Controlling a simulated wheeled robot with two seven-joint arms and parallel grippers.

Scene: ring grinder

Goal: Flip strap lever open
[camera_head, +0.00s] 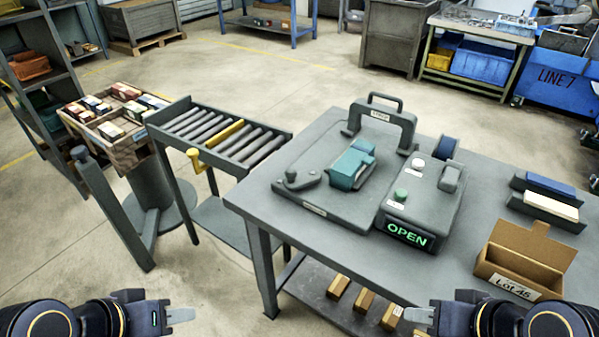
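No part is clearly marked as the strap lever. A yellow bar with a hanging yellow handle (197,161) crosses the roller conveyor (262,134). On the table, a grey lever with a round knob (301,180) sits at the left of a grey base plate (325,211). A teal block (351,167) rests on that plate, near a grey arch with a handle (383,118). My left gripper (181,316) is at the bottom left and my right gripper (419,315) at the bottom right. Both are apart from these things; their finger gaps cannot be made out.
A control box with a lit OPEN display (406,234) has a green button (400,195). An open cardboard box (520,262) and two small trays (545,205) are at the table's right. A crate of small boxes (117,125) stands left of the conveyor.

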